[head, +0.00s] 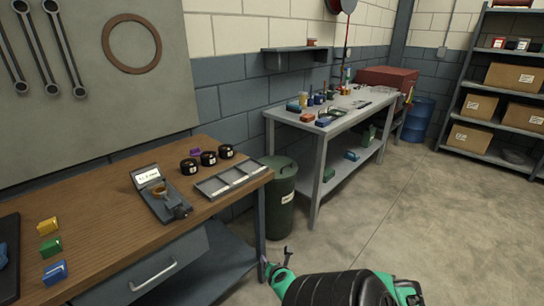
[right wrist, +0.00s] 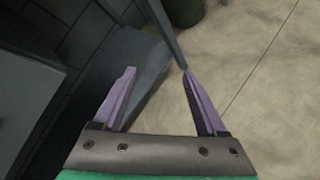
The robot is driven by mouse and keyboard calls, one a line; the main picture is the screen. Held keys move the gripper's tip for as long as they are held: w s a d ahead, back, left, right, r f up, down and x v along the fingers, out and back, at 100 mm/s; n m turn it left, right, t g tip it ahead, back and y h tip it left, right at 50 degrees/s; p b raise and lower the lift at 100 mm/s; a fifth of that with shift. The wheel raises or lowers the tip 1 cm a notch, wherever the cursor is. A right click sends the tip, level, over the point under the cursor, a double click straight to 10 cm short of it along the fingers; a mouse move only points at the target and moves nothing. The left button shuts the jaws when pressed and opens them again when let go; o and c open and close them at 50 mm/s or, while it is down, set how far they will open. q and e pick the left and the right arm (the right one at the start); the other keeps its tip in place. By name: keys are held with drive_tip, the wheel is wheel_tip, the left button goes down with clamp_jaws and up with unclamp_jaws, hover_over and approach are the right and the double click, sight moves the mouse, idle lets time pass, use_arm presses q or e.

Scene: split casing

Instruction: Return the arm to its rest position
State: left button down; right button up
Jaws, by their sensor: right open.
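My right gripper (head: 276,262) is at the bottom of the head view, to the right of the wooden bench's front right corner and lower than its top. In the right wrist view its two purple fingers (right wrist: 157,95) stand wide apart with nothing between them. My right arm, green and black, comes in from the bottom edge. My left gripper is not in view.
The wooden bench (head: 110,215) holds a device with a small display (head: 160,195), a grey tray (head: 232,178), several black jars (head: 208,158) and coloured blocks (head: 50,246). A green bin (head: 280,200) stands beside it. Floor (head: 400,220) to the right is clear.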

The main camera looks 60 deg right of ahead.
idle(0.8)
drive_tip(key=s+a+f+m+g+y, duration=0.2)
drive_tip(key=s+a+f+m, duration=0.25)
drive_tip(key=f, duration=0.35)
drive_tip(key=s+a+f+m+g+y, duration=0.2)
drive_tip(key=s+a+f+m, duration=0.1)
drive_tip(key=s+f, duration=0.35)
drive_tip(key=s+a+f+m+y, duration=0.2)
drive_tip(key=s+a+f+m, duration=0.1)
drive_tip(key=a, duration=0.7)
drive_tip(key=s+a+f+m+g+y, duration=0.1)
drive_tip(key=s+a+f+m+y, duration=0.1)
drive_tip(key=s+a+f+m, duration=0.2)
drive_tip(key=a+f+m, duration=0.2)
drive_tip(key=a+f, duration=0.2)
drive_tip(key=a, duration=0.2)
drive_tip(key=shift+f, duration=0.15)
drive_tip(key=shift+d, duration=0.1)
